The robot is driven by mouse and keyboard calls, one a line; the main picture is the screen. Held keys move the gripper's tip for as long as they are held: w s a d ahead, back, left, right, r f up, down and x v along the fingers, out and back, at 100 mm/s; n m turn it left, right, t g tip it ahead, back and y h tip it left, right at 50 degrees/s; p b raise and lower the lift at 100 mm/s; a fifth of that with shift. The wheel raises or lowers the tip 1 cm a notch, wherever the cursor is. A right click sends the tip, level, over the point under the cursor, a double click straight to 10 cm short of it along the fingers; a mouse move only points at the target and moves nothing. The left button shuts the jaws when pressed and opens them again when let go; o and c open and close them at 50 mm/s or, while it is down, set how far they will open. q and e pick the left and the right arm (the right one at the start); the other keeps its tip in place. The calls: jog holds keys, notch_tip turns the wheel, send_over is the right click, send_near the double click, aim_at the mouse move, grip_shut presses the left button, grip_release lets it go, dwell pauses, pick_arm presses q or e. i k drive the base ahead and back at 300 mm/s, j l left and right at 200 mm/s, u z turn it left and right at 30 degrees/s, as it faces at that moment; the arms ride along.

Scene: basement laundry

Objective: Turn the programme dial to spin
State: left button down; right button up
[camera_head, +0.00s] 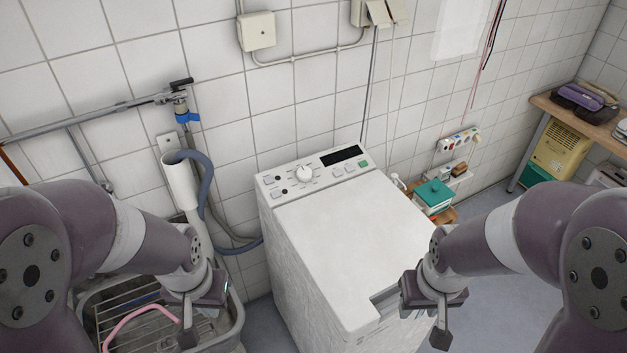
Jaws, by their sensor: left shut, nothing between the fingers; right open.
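The white programme dial (304,173) sits on the control panel at the back of the white top-loading washing machine (345,235). Small marks surround the dial, and too little detail shows to read its setting. A dark display (341,156) and a green button (363,163) are to its right. My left gripper (190,335) is shut and empty over the grey sink at lower left, well apart from the dial. My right gripper (422,325) is open at the front right corner of the machine, beside the recess in its lid edge; I cannot tell whether it touches.
The grey sink (236,318) with a wire rack and a pink-handled item stands left of the machine. A grey hose (207,180) and pipes run along the tiled wall. A teal box (433,194) and a power strip (458,140) are to the right. Space above the lid is clear.

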aim_at(304, 174)
jog(key=l+u, duration=0.1)
jog(key=l, duration=0.4)
jog(key=k+l+u, duration=0.1)
jog(key=l, duration=0.45)
jog(key=k+l+u, duration=0.1)
jog(key=l, duration=0.4)
jog(key=k+l+u, duration=0.15)
jog(key=l, duration=0.35)
jog(key=i+l+u, duration=0.1)
jog(key=l, duration=0.3)
jog(key=i+l+u, duration=0.1)
jog(key=i+l, duration=0.15)
jog(key=l, duration=0.15)
jog(key=i+l+u, duration=0.1)
jog(key=l, duration=0.3)
jog(key=i+l+u, duration=0.1)
jog(key=i+l, duration=0.15)
jog(key=l, duration=0.2)
jog(key=i+l+u, duration=0.1)
jog(key=l, duration=0.35)
jog(key=i+l+u, duration=0.15)
jog(key=l, duration=0.3)
jog(key=i+l, duration=0.15)
jog(key=i, duration=0.2)
jog(key=i+l, duration=0.1)
jog(key=i, duration=0.25)
